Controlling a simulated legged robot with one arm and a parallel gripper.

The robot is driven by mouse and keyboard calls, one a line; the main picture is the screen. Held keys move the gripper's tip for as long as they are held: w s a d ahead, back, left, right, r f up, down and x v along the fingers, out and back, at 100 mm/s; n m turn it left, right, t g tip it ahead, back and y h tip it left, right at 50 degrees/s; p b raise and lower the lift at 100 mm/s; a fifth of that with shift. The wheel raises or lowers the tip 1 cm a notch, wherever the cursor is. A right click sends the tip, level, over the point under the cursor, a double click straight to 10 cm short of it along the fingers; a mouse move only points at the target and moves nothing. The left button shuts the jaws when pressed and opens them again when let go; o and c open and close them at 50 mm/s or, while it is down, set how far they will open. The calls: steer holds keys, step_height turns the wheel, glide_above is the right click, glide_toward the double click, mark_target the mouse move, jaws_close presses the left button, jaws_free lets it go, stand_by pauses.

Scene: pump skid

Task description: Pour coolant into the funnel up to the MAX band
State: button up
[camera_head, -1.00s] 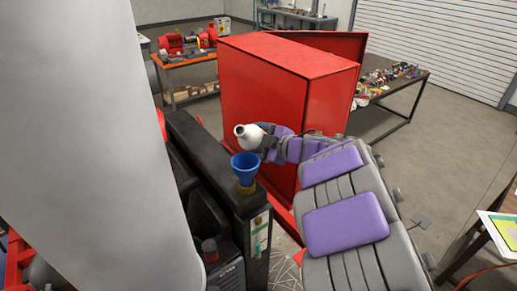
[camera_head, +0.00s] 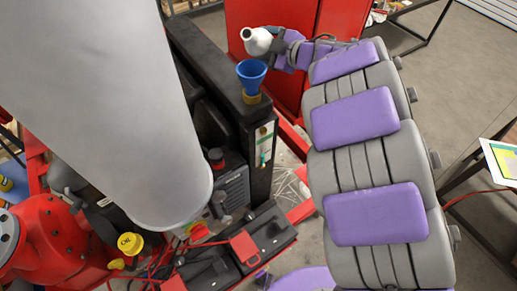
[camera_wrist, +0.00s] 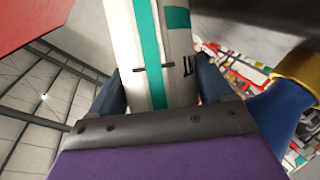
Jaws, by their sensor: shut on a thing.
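A white bottle (camera_head: 257,41) is held in my gripper (camera_head: 281,45), tilted so that its mouth points left, just above and behind the blue funnel. In the wrist view the bottle (camera_wrist: 172,40) shows a green stripe and sits between the two dark fingers of my gripper (camera_wrist: 160,92). The blue funnel (camera_head: 251,73) stands upright in a brass-coloured neck (camera_head: 251,97) on top of the black tank. The funnel (camera_wrist: 276,118) also shows at the right of the wrist view. A sight gauge (camera_head: 264,145) is on the tank's front; its level is too small to read. No stream of liquid is visible.
A red cabinet (camera_head: 275,55) stands behind the bottle. A large grey cylinder (camera_head: 120,110) fills the left. Below it are a battery (camera_head: 265,232) with red clamps, a yellow oil cap (camera_head: 130,243) and a red pump (camera_head: 45,240). A table (camera_head: 490,165) edges in at right.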

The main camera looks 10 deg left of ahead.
steer(key=shift+w+d+r+b, duration=0.15)
steer(key=shift+d+b, duration=0.1)
steer(key=shift+d, duration=0.3)
steer(key=shift+s+d+r+b, duration=0.1)
steer(key=shift+d+r+b, duration=0.1)
steer(key=shift+d, duration=0.35)
steer(key=shift+w+a+f+n+b, duration=0.15)
steer(key=shift+a+n+b, duration=0.45)
steer(key=shift+a, duration=0.7)
steer(key=shift+d+r+t, duration=0.25)
steer(key=shift+d+t, duration=0.05)
steer(key=shift+d, duration=0.65)
steer(key=shift+a+f, duration=0.15)
steer(key=shift+a, duration=0.7)
steer(key=shift+w+d+r+b, duration=0.1)
steer(key=shift+d+r+b, duration=0.05)
steer(key=shift+d, duration=0.5)
steer(key=shift+d+r+b, duration=0.15)
steer(key=shift+d, duration=0.5)
steer(key=shift+a, duration=0.45)
steer(key=shift+d, duration=0.15)
